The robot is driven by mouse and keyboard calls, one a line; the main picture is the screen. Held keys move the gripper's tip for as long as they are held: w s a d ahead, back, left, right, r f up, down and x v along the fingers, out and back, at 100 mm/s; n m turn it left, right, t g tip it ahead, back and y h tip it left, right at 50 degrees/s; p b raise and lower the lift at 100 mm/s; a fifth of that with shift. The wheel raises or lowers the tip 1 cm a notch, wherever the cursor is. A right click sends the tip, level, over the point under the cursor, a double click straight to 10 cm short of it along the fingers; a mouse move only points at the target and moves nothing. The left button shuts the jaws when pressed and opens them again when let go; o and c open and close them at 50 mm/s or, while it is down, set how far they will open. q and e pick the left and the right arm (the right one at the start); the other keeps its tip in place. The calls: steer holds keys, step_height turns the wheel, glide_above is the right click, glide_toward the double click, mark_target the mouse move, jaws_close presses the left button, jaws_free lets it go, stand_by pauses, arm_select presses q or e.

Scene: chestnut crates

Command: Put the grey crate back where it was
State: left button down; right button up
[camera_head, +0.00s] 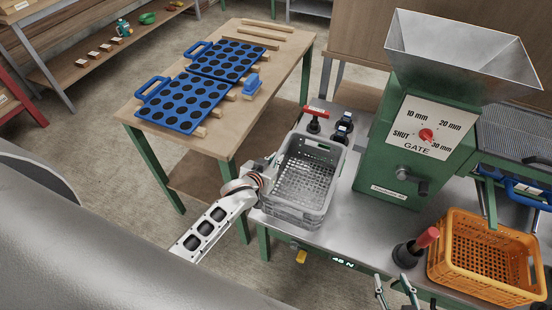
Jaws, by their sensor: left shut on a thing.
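The grey crate (293,213) is at the left end of the steel bench (345,225), upright, with its open top up. It looks empty. I cannot tell whether its base rests on the bench or is just above it. My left gripper (268,174) is shut on the crate's left wall near the rim; its fingertips are partly hidden. My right gripper (394,287) shows only partly at the bottom edge, its two fingers apart with nothing between them. It is in front of the bench, left of the orange crate (480,284).
A green machine (385,150) with a steel hopper (455,55) and gate dial stands right of the crate. Red and black knobs (316,118) are behind the crate. A red-handled tool (416,245) stands by the orange crate. A wooden table (150,130) holds blue perforated trays (180,103).

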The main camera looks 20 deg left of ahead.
arm_select(q)
steer(key=shift+f, duration=0.1)
arm_select(e)
steer(key=shift+f, duration=0.2)
arm_select(q)
steer(key=c, duration=2.2)
jaws_free()
steer(key=shift+o, duration=0.2)
arm_select(e)
steer(key=shift+r, duration=0.2)
arm_select(q)
steer(key=shift+r, duration=0.4)
steer(key=p+v, duration=0.1)
steer(key=v, duration=1.1)
steer(key=shift+w+p, duration=0.1)
steer(key=shift+p, duration=0.3)
steer(key=s+d+f+m+g, duration=0.1)
steer(key=s+f+m, duration=0.1)
steer(key=s+f, duration=0.2)
steer(key=s+d+f+m+g+h, duration=0.1)
steer(key=s+f, duration=0.3)
steer(key=s, duration=0.7)
steer(key=shift+s+d+f+m+h, duration=0.3)
steer(key=shift+f+m, duration=0.05)
steer(key=shift+m, duration=0.05)
arm_select(e)
steer(key=shift+s+d+r+h, duration=0.15)
steer(key=shift+s+d+h, duration=0.15)
steer(key=shift+d, duration=0.25)
